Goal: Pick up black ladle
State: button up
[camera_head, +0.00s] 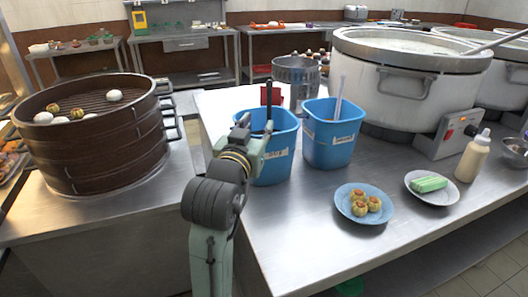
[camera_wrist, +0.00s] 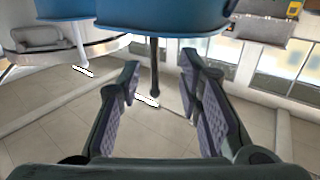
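The black ladle (camera_head: 269,92) stands in the left blue bucket (camera_head: 280,160), with its dark handle above the rim. Its lower part is hidden in the bucket. My gripper (camera_head: 256,129) is at the near side of this bucket, its fingers apart. In the wrist view, which looks upside down, the ladle handle (camera_wrist: 154,72) shows between the two open fingertips (camera_wrist: 161,68). I see no finger touching the handle, and cannot tell how far beyond the fingertips it is. The blue bucket (camera_wrist: 190,14) is at the top of that view.
A second blue bucket (camera_head: 331,145) with a pale handle (camera_head: 340,97) stands close on the right. A large pot (camera_head: 400,85), a blue plate of food (camera_head: 381,207), a white plate (camera_head: 437,194) and a bottle (camera_head: 473,158) share the counter. A dark steamer (camera_head: 105,145) stands left.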

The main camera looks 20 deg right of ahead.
aim_at(268, 111)
jog(key=x, duration=0.2)
jog(key=p+x, duration=0.1)
jog(key=x, duration=0.2)
jog(key=p+x, duration=0.1)
jog(key=x, duration=0.2)
jog(key=shift+s+d+r, duration=0.1)
jog(key=shift+d+r, duration=0.25)
jog(key=shift+d, duration=0.1)
jog(key=shift+w+d+f, duration=0.1)
jog(key=shift+w+d, duration=0.05)
jog(key=shift+w, duration=0.15)
jog(key=shift+c, duration=0.3)
grip_shut()
